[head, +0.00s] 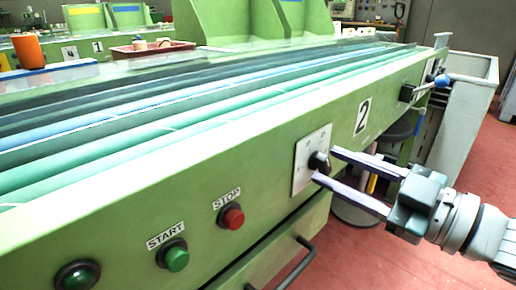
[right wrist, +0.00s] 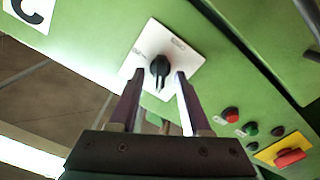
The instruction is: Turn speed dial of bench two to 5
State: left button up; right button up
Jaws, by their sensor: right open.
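The speed dial is a black knob (head: 319,162) on a white plate (head: 301,175), on the green front of the bench marked 2 (head: 362,116). In the right wrist view the knob (right wrist: 160,68) is just beyond the fingertips, roughly between them. My right gripper (head: 325,165) is open, its two fingers pointing at the dial, one above and one below the knob. In the right wrist view the gripper (right wrist: 158,82) shows both fingers apart with nothing between them. Whether they touch the knob I cannot tell. The dial's markings are too small to read. My left gripper is not in view.
A red stop button (head: 232,217) and a green start button (head: 174,256) sit left of the dial. A drawer handle (head: 297,262) juts out below. A pale bin (head: 468,95) stands at the bench's right end. Red floor lies clear at lower right.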

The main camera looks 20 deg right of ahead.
jog(key=shift+w+a, duration=0.1)
jog(key=shift+w, duration=0.05)
grip_shut()
dwell(0.5)
